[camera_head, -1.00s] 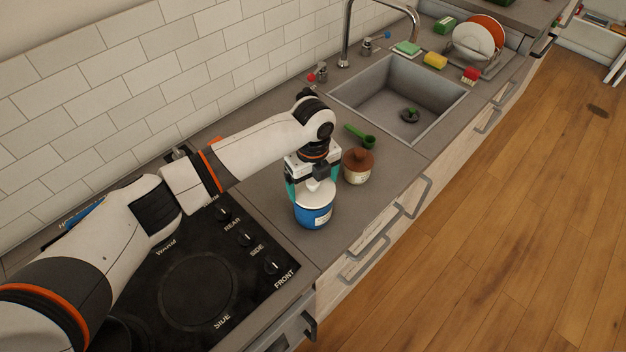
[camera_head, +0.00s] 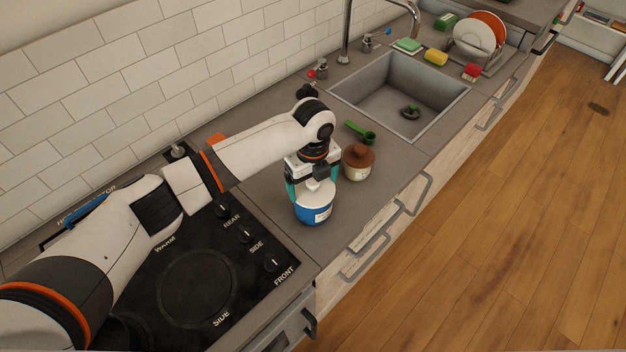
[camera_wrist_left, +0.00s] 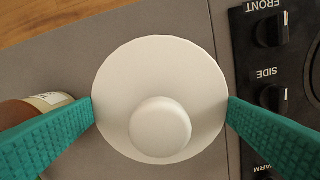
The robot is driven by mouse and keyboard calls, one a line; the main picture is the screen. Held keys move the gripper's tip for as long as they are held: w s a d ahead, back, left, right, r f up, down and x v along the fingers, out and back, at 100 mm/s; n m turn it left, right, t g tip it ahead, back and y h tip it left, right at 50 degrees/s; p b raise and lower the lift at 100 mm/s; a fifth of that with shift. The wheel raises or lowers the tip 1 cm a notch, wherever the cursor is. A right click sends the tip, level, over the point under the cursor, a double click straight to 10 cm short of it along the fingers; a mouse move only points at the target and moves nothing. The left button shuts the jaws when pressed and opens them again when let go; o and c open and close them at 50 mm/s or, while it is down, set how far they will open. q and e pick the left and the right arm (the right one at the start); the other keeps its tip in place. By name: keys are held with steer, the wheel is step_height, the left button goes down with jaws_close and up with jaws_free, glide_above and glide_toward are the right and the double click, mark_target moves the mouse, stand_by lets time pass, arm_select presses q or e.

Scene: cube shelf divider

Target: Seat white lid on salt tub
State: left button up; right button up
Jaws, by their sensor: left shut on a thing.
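The white lid (camera_head: 318,199) has a round knob and lies at the mouth of the blue salt tub (camera_head: 316,216), which stands upright on the counter. My left gripper (camera_head: 312,190) points down over the tub, its teal fingers shut on the lid's rim from opposite sides. In the left wrist view the lid (camera_wrist_left: 160,75) hides the tub beneath it. I cannot tell whether the lid is fully down and level on the rim. My right gripper is in neither view.
A brown-lidded jar (camera_head: 358,163) stands close behind the tub to the right, with a green scoop (camera_head: 360,132) beyond it. The black cooktop (camera_head: 200,285) is at the left, the sink (camera_head: 400,95) farther back. The counter's front edge is near the tub.

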mark_target(313, 181)
arm_select(q)
steer(key=o, duration=1)
steer(key=shift+c, duration=0.2)
step_height(313, 181, up, 6)
steer(key=p, duration=0.5)
steer(key=shift+f, duration=0.2)
steer(key=shift+r, duration=1.2)
steer(key=shift+f, duration=0.1)
